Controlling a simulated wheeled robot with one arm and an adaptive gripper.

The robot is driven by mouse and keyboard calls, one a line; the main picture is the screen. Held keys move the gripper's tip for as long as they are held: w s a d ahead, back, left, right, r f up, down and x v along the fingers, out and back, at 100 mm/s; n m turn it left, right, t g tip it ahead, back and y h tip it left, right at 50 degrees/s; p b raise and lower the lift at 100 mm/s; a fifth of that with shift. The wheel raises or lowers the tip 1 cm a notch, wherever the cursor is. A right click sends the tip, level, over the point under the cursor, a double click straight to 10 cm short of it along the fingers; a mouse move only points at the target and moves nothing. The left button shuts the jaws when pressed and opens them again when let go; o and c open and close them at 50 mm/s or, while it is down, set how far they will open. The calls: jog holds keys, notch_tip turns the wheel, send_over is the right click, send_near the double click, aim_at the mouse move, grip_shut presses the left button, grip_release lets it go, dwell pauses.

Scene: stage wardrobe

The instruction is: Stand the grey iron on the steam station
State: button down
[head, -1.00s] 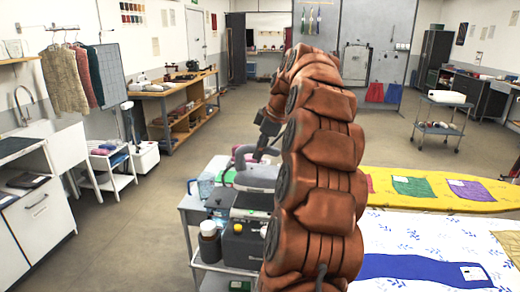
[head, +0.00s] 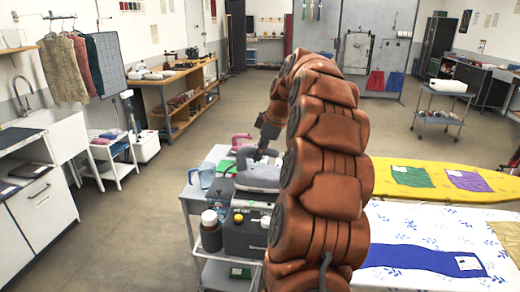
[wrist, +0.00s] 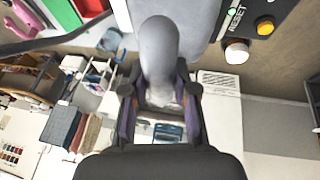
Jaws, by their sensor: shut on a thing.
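The grey iron (head: 258,178) is over the top of the dark steam station (head: 243,238) on the trolley, right at or just above its plate. I cannot tell whether it touches. My gripper (head: 264,152) is shut on the iron's handle from above. In the wrist view the rounded grey handle (wrist: 160,45) sits between the two fingers of my gripper (wrist: 158,92). The station's panel (wrist: 248,18), with a RESET label and a yellow knob, shows there at upper right. My arm hides part of the trolley's right side in the head view.
A pink iron (head: 241,142), a blue jug (head: 206,176) and a green item (head: 227,167) are on the trolley behind the station. A dark bottle with a white cap (head: 210,232) stands at its left front. A yellow ironing board (head: 410,178) and a patterned cloth-covered table (head: 410,225) are to the right.

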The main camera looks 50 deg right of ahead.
jog(key=c, duration=0.9)
grip_release()
jog(key=shift+f, duration=0.1)
jog(key=b+v, duration=0.1)
jog(key=v, duration=1.1)
jog(key=shift+b, duration=0.3)
jog(key=shift+w, duration=0.1)
